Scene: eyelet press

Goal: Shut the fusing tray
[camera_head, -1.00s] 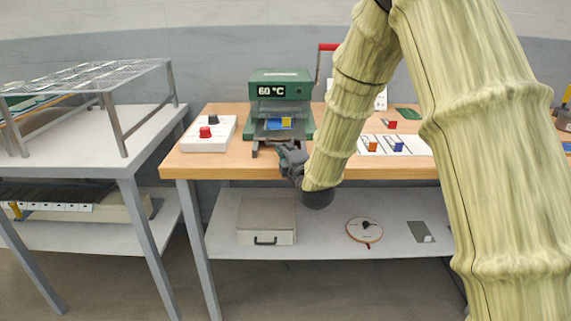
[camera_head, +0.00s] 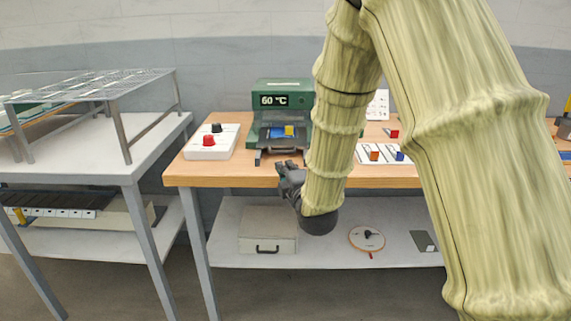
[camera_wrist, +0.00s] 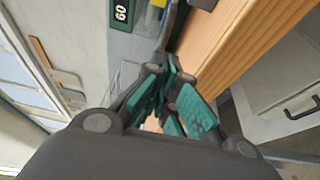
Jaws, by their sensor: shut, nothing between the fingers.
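The green press (camera_head: 282,88) stands on the wooden workbench, with "60 °C" on its display. Its dark fusing tray (camera_head: 283,150) sticks out at the front, above the bench top, and carries a blue piece (camera_head: 275,132) and a yellow block (camera_head: 289,130). My gripper (camera_head: 287,172) is at the front bench edge, just in front of and below the tray, apart from it as far as I can tell. Its fingers are shut and empty. In the wrist view my gripper (camera_wrist: 172,88) shows beside the bench edge, and the tray is largely hidden.
A white control box (camera_head: 210,143) with red and black knobs stands left of the press. Right of my arm lie a white mat (camera_head: 388,154) with small blocks and a red block (camera_head: 392,132). A lower shelf (camera_head: 330,256) holds a lidded box (camera_head: 268,230).

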